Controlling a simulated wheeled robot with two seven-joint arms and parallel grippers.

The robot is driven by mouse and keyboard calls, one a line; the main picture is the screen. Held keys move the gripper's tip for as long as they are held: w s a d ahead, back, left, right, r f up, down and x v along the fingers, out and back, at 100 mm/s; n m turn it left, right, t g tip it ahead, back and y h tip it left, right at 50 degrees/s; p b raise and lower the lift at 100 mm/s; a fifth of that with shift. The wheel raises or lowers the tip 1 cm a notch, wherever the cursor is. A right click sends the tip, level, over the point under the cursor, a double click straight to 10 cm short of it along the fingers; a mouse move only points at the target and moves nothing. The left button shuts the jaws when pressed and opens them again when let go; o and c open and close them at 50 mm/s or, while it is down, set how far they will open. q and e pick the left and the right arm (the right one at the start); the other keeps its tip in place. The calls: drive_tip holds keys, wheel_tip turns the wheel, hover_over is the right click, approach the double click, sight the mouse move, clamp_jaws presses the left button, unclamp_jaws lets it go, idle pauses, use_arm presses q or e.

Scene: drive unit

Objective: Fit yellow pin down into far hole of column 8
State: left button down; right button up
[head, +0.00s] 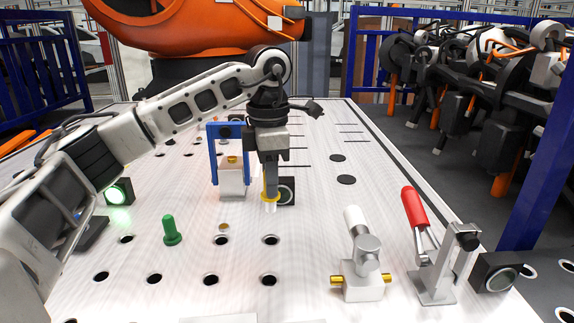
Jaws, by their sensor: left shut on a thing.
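My left gripper (270,200) points straight down above the white table (330,240). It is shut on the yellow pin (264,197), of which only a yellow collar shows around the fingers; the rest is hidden. In the picture the gripper is above a dark hole (270,239), apart from it. Another hole (269,280) lies nearer in the same line. I cannot read column numbers. My right gripper is not in view.
A green pin (171,232) stands upright on the left. A blue-framed fixture (213,150) and a dark box with a round face (286,191) stand close to the gripper. A red-handled clamp (414,208) and a grey valve-like fixture (362,262) stand at the right.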

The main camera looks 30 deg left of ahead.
sight(270, 205)
use_arm(q)
drive_tip(key=shift+s+f+b, duration=0.3)
drive_tip(key=shift+f+b, duration=0.1)
drive_tip(key=shift+s+f+b, duration=0.1)
drive_tip(key=shift+f+b, duration=0.25)
drive_tip(key=shift+f, duration=0.05)
wheel_tip(270, 205, down, 3)
drive_tip(key=b, duration=0.2)
drive_tip(key=shift+f+b, duration=0.2)
drive_tip(key=shift+b, duration=0.2)
drive_tip(key=shift+f, duration=0.3)
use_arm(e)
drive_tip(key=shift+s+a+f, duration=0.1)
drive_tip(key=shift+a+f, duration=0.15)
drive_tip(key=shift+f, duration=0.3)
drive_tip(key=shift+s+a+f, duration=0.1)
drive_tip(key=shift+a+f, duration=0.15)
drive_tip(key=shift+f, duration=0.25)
use_arm(q)
drive_tip(key=shift+w, duration=0.2)
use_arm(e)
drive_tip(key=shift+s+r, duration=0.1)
